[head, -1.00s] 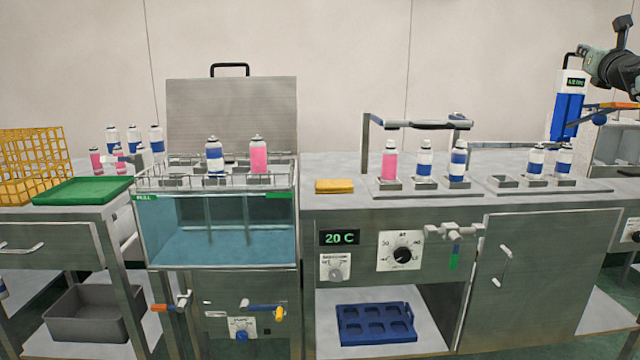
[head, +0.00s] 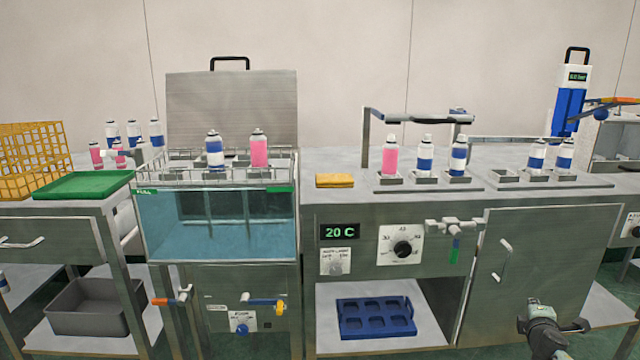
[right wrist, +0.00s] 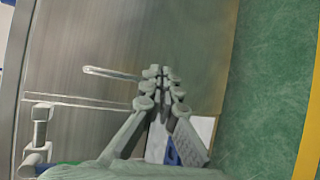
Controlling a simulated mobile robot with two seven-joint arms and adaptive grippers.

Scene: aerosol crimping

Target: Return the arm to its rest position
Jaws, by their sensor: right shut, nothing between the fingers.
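My right gripper (head: 536,308) is low at the bottom right of the head view, in front of the cabinet door (head: 550,260). It is shut and empty. In the right wrist view its fingers (right wrist: 162,75) meet at the tips, with the metal cabinet front and a door handle (right wrist: 112,73) beyond them. My left gripper is not in view.
A water bath (head: 215,225) with two cans in its rack stands left of the bench. Several cans stand in holders on the bench top. A blue tray (head: 375,318) lies on the shelf below. Green floor (right wrist: 265,90) beside the cabinet is clear.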

